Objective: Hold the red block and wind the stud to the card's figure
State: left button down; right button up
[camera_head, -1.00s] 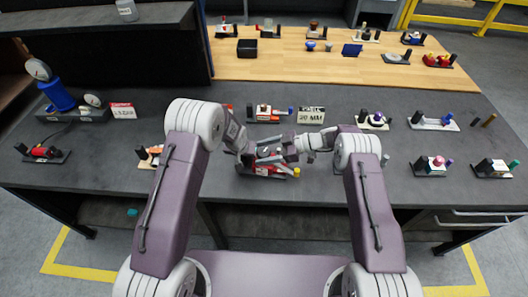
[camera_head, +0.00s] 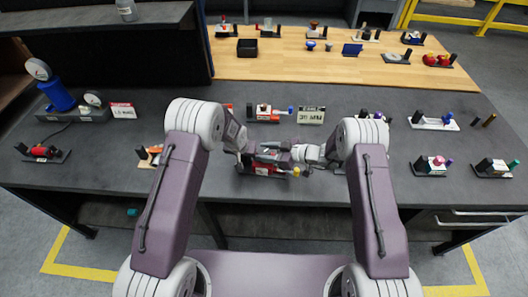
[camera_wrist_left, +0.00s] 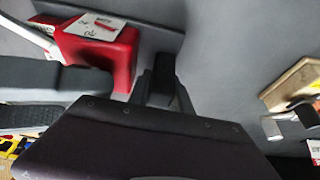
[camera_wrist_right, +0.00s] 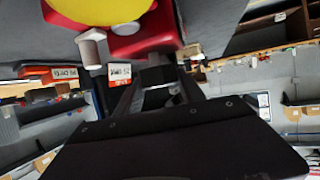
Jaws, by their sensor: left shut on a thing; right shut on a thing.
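The red block (camera_head: 262,170) sits at the front middle of the dark bench, partly hidden under my grippers. In the left wrist view the red block (camera_wrist_left: 105,55) has a white label and lies left of the fingertips. A yellow round part (camera_head: 296,171) is at its right end; the right wrist view shows it large (camera_wrist_right: 100,8), beside a pale stud-like piece (camera_wrist_right: 92,45). My left gripper (camera_wrist_left: 163,78) is shut on a dark piece beside the block. My right gripper (camera_wrist_right: 156,78) is shut on a dark piece below the yellow part. The card (camera_head: 311,115) stands behind; its figure is small.
A red-and-white fixture with a blue knob (camera_head: 268,113) stands just behind. Gauges with a blue body (camera_head: 58,95) and another card (camera_head: 122,111) are at left. Several similar fixtures stand at right and on the wooden bench (camera_head: 300,62).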

jog(key=shift+a+r+m+t+h, duration=0.15)
jog(key=shift+m+t+h, duration=0.25)
jog(key=shift+m+t, duration=0.6)
jog(key=o, duration=1.4)
jog(key=shift+c, duration=0.2)
jog(key=shift+s, duration=0.1)
